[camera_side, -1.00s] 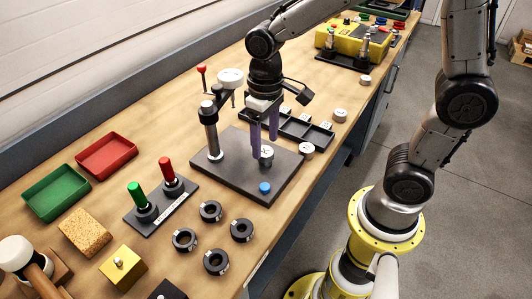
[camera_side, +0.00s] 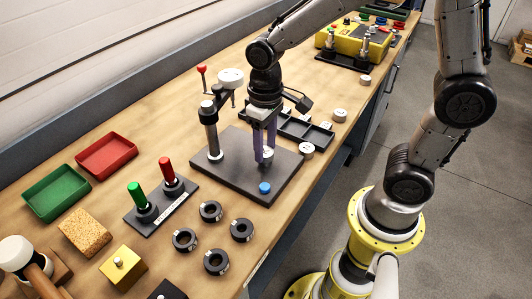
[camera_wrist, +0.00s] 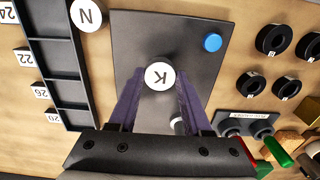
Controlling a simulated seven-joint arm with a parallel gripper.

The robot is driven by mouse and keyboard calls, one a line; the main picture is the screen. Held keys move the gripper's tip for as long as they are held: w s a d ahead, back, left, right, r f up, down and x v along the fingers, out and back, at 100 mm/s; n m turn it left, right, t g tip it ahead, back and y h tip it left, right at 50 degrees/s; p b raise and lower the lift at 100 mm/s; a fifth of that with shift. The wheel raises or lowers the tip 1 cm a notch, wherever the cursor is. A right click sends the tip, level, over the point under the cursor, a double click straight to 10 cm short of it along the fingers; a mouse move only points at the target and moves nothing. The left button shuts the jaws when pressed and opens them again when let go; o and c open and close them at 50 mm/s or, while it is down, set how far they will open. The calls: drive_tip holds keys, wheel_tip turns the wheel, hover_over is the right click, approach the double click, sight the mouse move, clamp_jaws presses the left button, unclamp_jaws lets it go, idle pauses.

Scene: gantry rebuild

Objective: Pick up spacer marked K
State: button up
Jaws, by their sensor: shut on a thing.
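The spacer marked K (camera_wrist: 159,76) is a round white-topped piece with a black letter. It is between the purple fingers of my gripper (camera_wrist: 160,92) in the wrist view. In the side view my gripper (camera_side: 264,158) points down over the dark plate (camera_side: 229,181), shut on the spacer (camera_side: 267,153), which is partly hidden by the fingers. The spacer appears at or just above the plate; I cannot tell whether it touches.
A post with a white-capped arm (camera_side: 210,135) stands close left of my gripper. A blue button (camera_side: 265,187) is on the plate's front. A black divided tray (camera_side: 301,128) and a spacer marked N (camera_wrist: 86,14) are nearby. Several black rings (camera_side: 211,211) lie in front.

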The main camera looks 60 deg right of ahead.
sight(265, 151)
clamp_jaws()
drive_tip(key=shift+r, duration=3.8)
